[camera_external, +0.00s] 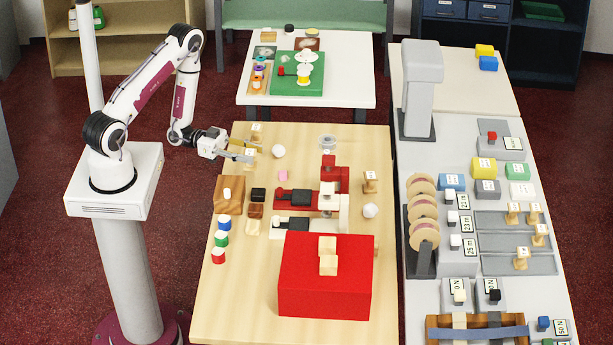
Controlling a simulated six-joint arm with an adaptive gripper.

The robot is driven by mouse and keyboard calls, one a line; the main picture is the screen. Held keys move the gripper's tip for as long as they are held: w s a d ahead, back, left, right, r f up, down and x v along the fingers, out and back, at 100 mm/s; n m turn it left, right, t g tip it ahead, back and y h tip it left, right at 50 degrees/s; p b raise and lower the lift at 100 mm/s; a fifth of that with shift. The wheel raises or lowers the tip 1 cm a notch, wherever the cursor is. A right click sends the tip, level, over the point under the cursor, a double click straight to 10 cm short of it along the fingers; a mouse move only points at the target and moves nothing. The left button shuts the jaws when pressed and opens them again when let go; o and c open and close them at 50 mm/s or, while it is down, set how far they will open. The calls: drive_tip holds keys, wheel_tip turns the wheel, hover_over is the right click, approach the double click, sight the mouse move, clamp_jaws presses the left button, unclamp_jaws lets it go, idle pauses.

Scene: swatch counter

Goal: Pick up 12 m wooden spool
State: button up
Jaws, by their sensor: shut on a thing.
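My gripper (246,156) is at the far left part of the wooden table and is shut on a small wooden spool (250,150) with a pale label. The fingers hide part of this spool. Whether it touches the table I cannot tell. A similar wooden spool (257,130) stands just behind it. Another labelled wooden spool (370,181) stands at the right side of the table. The labels are too small to read, so I cannot tell which spool is marked 12 m.
A white ball (278,151) lies right of my gripper. Red and white machines (328,180) and a large red box (326,290) fill the middle and front. More spools stand on a grey tray (500,263) at right.

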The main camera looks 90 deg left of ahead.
sight(250, 152)
drive_tip(key=shift+r, duration=3.6)
drive_tip(key=shift+r, duration=0.15)
